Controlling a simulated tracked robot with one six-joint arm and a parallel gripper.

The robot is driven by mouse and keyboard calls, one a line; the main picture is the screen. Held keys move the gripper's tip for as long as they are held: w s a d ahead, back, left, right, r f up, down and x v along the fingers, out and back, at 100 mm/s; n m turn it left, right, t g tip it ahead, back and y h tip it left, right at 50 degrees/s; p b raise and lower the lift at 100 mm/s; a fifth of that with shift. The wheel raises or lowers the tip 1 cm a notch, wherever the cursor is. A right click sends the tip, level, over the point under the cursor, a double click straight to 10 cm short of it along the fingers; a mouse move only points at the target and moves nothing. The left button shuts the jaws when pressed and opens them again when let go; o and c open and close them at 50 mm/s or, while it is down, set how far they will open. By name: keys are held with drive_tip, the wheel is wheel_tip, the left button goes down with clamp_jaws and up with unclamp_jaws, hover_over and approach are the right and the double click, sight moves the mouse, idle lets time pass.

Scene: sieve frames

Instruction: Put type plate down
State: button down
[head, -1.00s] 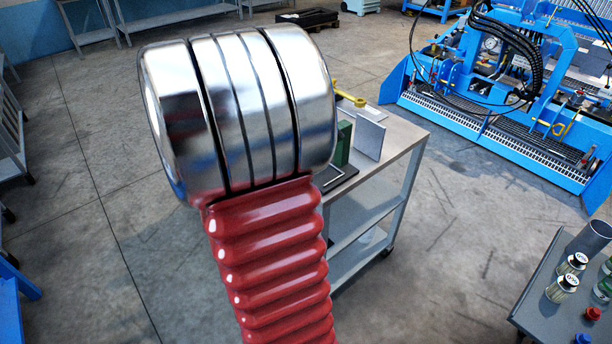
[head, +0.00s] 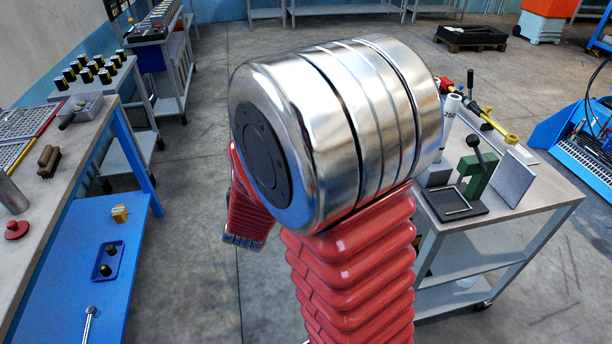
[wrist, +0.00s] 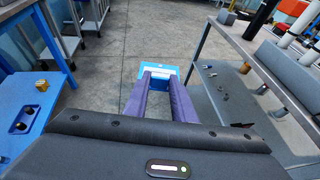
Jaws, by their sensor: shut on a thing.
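My gripper (wrist: 159,78) shows in the wrist view, with its two purple fingers pointing away over the floor. It is shut on a small blue plate with a white face, the type plate (wrist: 158,69), held at the fingertips. The plate is in the air, apart from the benches on both sides. In the head view my own red and chrome arm fills the middle; the fingers and the plate cannot be made out there.
At left in the head view is a workbench (head: 62,185) with a brush (head: 48,161); its blue lower shelf (head: 75,275) holds a yellow block (head: 120,213) and a blue tray (head: 107,261). At right a grey trolley (head: 540,190) carries a green press (head: 478,176). Floor between is clear.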

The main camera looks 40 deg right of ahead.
drive_tip(key=w+a+n+t+y, duration=0.1)
drive_tip(key=a+n+y, duration=0.1)
drive_tip(key=a, duration=0.6)
drive_tip(key=w+a+n+t+y, duration=0.1)
drive_tip(key=w+a+n+y, duration=0.1)
drive_tip(key=a, duration=0.6)
drive_tip(key=shift+w+f, duration=0.15)
drive_tip(key=shift+w, duration=0.15)
drive_tip(key=shift+d, duration=0.1)
